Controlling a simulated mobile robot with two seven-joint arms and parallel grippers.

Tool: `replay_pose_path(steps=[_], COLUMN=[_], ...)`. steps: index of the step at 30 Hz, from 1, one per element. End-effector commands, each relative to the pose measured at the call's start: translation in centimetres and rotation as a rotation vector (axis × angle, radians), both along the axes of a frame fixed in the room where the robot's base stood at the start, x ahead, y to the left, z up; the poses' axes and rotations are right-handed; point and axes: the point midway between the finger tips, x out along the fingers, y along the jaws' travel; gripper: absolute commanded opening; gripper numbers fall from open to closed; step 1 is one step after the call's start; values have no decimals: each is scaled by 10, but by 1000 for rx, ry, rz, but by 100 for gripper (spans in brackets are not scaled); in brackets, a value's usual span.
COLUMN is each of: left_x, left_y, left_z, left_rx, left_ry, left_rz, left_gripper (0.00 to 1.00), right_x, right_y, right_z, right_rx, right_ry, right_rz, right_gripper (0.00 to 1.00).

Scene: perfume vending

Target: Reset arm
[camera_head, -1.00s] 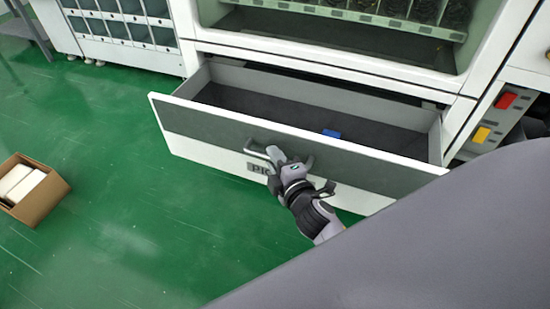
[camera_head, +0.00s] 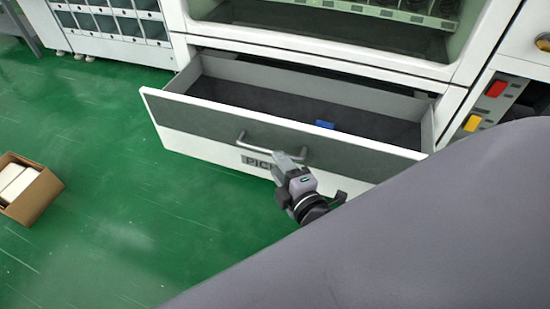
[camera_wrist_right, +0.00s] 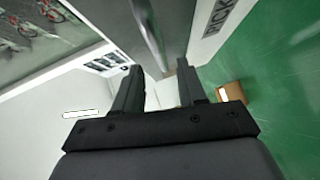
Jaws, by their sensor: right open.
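My right gripper (camera_head: 288,160) is at the front of the pulled-out drawer (camera_head: 200,118), close to its metal bar handle (camera_head: 270,149). In the right wrist view the gripper (camera_wrist_right: 157,82) has its two dark fingers apart with nothing between them. The handle (camera_wrist_right: 148,30) runs just beyond the fingertips there; whether they touch it is hard to tell. A small blue item (camera_head: 325,125) lies inside the drawer. My left gripper does not show.
The vending machine (camera_head: 330,45) stands above the drawer. A red button (camera_head: 496,89) and a yellow button (camera_head: 472,123) are at the right. An open cardboard box (camera_head: 35,197) with white items sits on the green floor at the left. The floor before the drawer is clear.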

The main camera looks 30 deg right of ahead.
Motion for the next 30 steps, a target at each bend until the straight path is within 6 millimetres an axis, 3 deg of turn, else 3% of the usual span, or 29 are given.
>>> replay_pose_path(steps=[22,26,30], left_x=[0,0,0], left_y=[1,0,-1], left_z=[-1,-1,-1], left_rx=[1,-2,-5], left_ry=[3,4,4], left_rz=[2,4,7], left_gripper=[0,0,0], right_x=[-9,-17,-37], right_y=[0,0,1], right_z=[0,-9,-30], right_rx=[17,146,433], right_ry=[5,37,123], right_rz=[-3,-20,-67], right_gripper=[41,41,41])
